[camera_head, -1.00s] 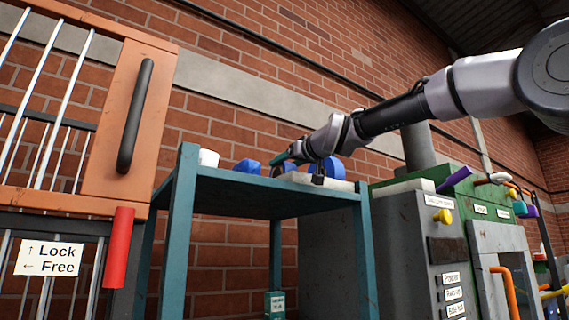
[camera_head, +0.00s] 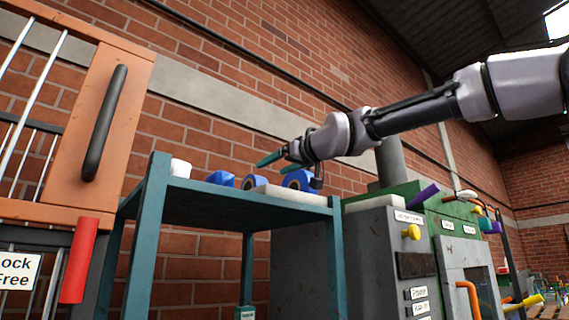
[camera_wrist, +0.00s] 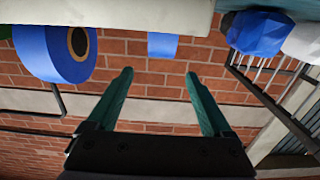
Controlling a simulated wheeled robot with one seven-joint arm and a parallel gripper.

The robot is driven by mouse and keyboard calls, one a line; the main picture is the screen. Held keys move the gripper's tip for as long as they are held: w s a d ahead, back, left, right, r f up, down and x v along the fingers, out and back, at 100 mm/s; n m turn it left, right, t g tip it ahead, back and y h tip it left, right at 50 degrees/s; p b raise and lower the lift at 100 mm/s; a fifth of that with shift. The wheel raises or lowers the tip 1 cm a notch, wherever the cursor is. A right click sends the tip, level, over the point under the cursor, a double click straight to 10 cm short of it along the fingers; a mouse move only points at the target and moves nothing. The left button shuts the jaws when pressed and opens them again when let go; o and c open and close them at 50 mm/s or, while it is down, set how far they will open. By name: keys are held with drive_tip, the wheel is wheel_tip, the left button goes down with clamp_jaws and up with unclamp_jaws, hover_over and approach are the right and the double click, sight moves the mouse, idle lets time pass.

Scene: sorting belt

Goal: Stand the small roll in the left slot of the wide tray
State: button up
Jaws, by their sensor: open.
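The small blue roll (camera_head: 256,183) is upright at the left end of the long white wide tray (camera_head: 292,195) on the shelf. The tray hides its foot, so I cannot tell how deep it sits in the left slot. It also shows edge-on in the inverted wrist view (camera_wrist: 163,45), against the tray wall (camera_wrist: 110,12). A larger blue roll (camera_head: 298,179) with a dark core stands upright farther right in the tray. My gripper (camera_head: 266,160) is open and empty above the small roll. In the wrist view its teal fingertips (camera_wrist: 159,74) are apart from the roll, which lies between their lines.
A blue faceted object (camera_head: 221,178) and a white cup-like object (camera_head: 180,168) stand left of the tray on the teal shelf (camera_head: 240,207). A brick wall is behind. A green and grey machine (camera_head: 420,240) stands right, and an orange barred gate (camera_head: 110,60) stands left.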

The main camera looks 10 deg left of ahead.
drive_tip(key=d+f+m+h, duration=0.35)
drive_tip(key=d+f, duration=0.45)
drive_tip(key=d, duration=0.3)
drive_tip(key=d+f+m+h, duration=0.35)
drive_tip(key=d+f, duration=0.45)
drive_tip(key=d, duration=0.4)
drive_tip(key=s+d+f+m+g+h, duration=0.2)
drive_tip(key=s+d+f, duration=0.4)
drive_tip(key=f, duration=0.5)
drive_tip(key=s+d+f+m+g+h, duration=0.2)
drive_tip(key=s+d+f+m, duration=0.3)
drive_tip(key=d+f, duration=0.5)
drive_tip(key=shift+s+d+f+g+h, duration=0.35)
drive_tip(key=shift+s+f, duration=0.4)
drive_tip(key=shift+s, duration=0.4)
